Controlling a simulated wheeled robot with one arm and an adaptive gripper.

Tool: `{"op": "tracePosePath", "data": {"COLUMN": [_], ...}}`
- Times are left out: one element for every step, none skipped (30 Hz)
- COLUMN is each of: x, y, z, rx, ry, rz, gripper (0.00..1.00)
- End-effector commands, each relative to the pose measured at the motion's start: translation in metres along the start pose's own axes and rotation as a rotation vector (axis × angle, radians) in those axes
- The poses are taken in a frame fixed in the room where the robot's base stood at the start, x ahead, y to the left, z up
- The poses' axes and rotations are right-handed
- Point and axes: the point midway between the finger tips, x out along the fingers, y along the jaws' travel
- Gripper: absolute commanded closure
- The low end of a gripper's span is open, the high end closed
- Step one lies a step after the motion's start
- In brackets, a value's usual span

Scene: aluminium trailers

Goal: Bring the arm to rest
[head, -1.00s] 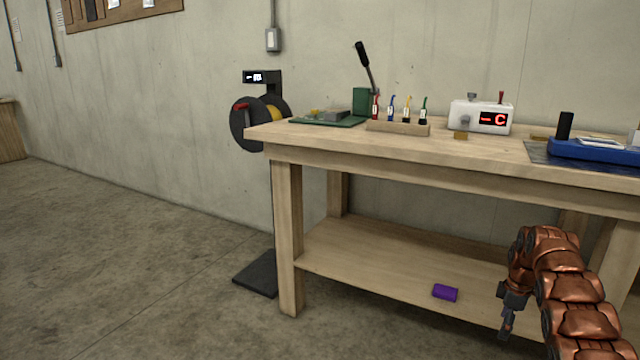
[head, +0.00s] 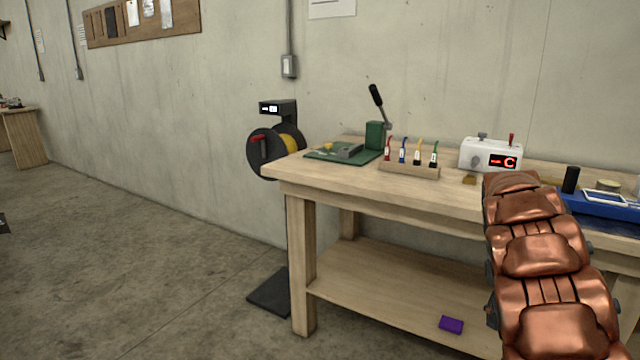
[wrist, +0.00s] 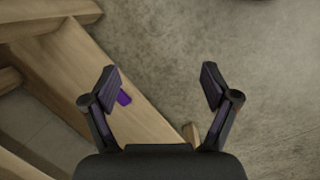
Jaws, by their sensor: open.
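My gripper (wrist: 160,90) shows in the wrist view with its two dark fingers spread wide apart and nothing between them. It points down over the bench's lower shelf and the concrete floor. In the head view my copper-coloured arm stands in front of the right part of the bench, and it hides the gripper there. The wooden workbench (head: 370,190) carries its tools on top. A purple block (head: 451,324) lies on the lower shelf; it also shows beside the left finger in the wrist view (wrist: 124,98).
On the bench top are a green-based lever tool (head: 340,153), a rack of small coloured tools (head: 410,170), a white box with a red display (head: 490,155) and a blue tray (head: 600,207). A reel stand (head: 270,150) stands left of the bench.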

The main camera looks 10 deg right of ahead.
Motion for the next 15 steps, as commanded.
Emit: {"op": "tracePosePath", "data": {"x": [-0.025,-0.033,-0.045,-0.053,-0.061,-0.071,-0.079,-0.087,-0.096,-0.102,-0.110,-0.119,-0.125,-0.131,-0.139], "y": [-0.011,-0.018,-0.027,-0.033,-0.040,-0.049,-0.057,-0.063,-0.073,-0.081,-0.088,-0.098,-0.105,-0.113,-0.123], "z": [0.007,0.011,0.017,0.021,0.025,0.031,0.035,0.039,0.044,0.049,0.053,0.059,0.063,0.068,0.075], "rx": [0.020,0.035,0.056,0.070,0.085,0.103,0.117,0.130,0.145,0.159,0.170,0.185,0.196,0.207,0.221], "ry": [0.000,-0.001,-0.001,0.000,0.001,0.001,0.003,0.005,0.007,0.009,0.013,0.017,0.018,0.019,0.023], "rz": [0.004,0.004,0.005,0.006,0.005,0.004,0.005,0.005,0.003,0.001,0.000,-0.003,-0.006,-0.008,-0.010], "gripper": [0.14,0.14,0.14,0.14,0.14,0.14,0.14,0.14,0.14,0.14,0.14,0.14,0.14,0.14,0.14]}}
